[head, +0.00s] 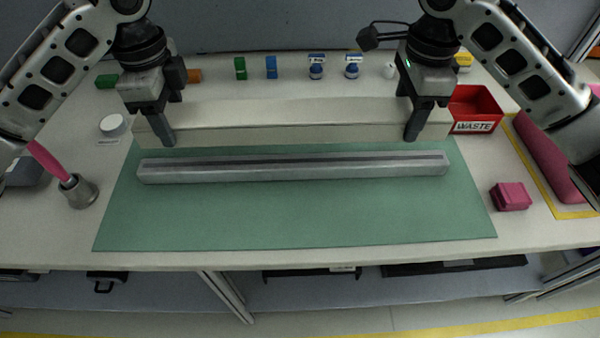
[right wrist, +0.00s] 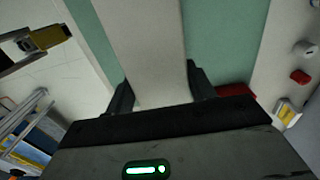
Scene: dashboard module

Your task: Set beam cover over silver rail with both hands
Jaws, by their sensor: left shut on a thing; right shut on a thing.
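The beam cover (head: 290,122) is a long off-white beam running left to right behind the silver rail. The silver rail (head: 290,168) lies on the green mat (head: 300,220), with a dark groove along its top. My left gripper (head: 163,138) is shut on the cover near its left end. My right gripper (head: 412,132) is shut on it near its right end. In the right wrist view the cover (right wrist: 145,50) runs between the two fingers of my right gripper (right wrist: 160,92). The cover looks level; its exact height above the mat is hard to tell.
A red waste bin (head: 474,110) stands right of the cover's end. A pink block (head: 510,196) lies right of the mat, and a grey cup (head: 78,190) with a pink-handled tool stands left. Small bottles (head: 316,68) and blocks line the back. The mat's front is clear.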

